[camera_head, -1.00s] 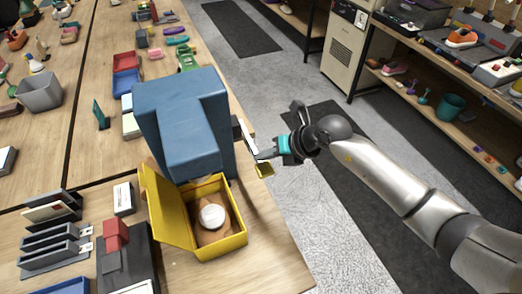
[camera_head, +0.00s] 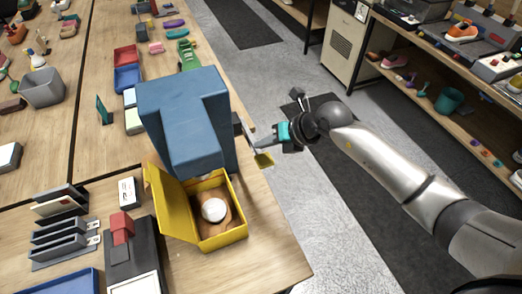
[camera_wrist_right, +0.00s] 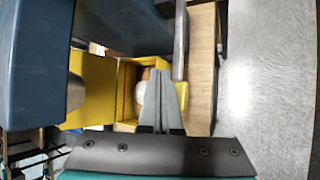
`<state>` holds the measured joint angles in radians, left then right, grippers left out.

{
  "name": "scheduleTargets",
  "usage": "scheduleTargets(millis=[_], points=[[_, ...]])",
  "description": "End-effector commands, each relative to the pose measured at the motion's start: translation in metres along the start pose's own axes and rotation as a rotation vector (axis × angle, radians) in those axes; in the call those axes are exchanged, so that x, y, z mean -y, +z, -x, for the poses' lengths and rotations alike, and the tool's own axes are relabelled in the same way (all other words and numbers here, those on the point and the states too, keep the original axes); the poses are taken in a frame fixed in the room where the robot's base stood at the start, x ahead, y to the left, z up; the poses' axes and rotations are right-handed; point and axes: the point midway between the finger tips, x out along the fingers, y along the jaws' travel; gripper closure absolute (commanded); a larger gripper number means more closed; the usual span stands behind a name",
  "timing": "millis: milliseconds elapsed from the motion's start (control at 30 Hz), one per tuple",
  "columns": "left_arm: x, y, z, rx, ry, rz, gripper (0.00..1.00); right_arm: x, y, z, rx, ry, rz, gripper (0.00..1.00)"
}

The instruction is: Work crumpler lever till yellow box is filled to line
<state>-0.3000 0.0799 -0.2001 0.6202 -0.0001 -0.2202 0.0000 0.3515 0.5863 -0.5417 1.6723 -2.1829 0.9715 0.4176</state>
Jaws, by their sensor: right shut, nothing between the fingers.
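The blue crumpler (camera_head: 190,120) stands on the wooden table, its lever on the right side. The lever's grey bar (camera_wrist_right: 181,40) ends in a yellow grip (camera_head: 263,159). The open yellow box (camera_head: 225,240) sits in front of the crumpler, lid tipped left. My right gripper (camera_head: 257,142) is shut and empty, close beside the lever's yellow grip. In the right wrist view its fingers (camera_wrist_right: 161,80) overlap the box; I cannot tell whether they touch the lever. My left gripper is out of view.
A black stand with a red block (camera_head: 121,228) and grey slotted racks (camera_head: 65,238) stand left of the box. A grey bin (camera_head: 42,88) and small trays lie farther back. The table's right edge is close to the lever. Floor is free beyond it.

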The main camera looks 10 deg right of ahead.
Motion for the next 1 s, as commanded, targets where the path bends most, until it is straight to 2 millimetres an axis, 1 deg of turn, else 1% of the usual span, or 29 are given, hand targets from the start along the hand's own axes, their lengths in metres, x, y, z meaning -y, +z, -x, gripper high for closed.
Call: scheduleTargets(millis=[33, 200, 433, 533, 1000], points=[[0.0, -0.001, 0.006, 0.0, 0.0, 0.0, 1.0, -0.003, 0.003, 0.004, 0.001, 0.0, 0.001, 1.0], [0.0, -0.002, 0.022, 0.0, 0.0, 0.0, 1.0, -0.012, 0.012, 0.017, 0.001, 0.0, 0.001, 1.0], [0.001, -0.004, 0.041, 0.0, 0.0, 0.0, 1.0, -0.023, 0.023, 0.032, 0.0, 0.0, 0.001, 1.0], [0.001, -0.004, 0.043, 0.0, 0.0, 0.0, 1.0, -0.025, 0.025, 0.034, 0.0, 0.0, 0.001, 1.0], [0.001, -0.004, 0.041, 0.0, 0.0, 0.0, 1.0, -0.024, 0.024, 0.033, 0.0, 0.0, 0.0, 1.0]])
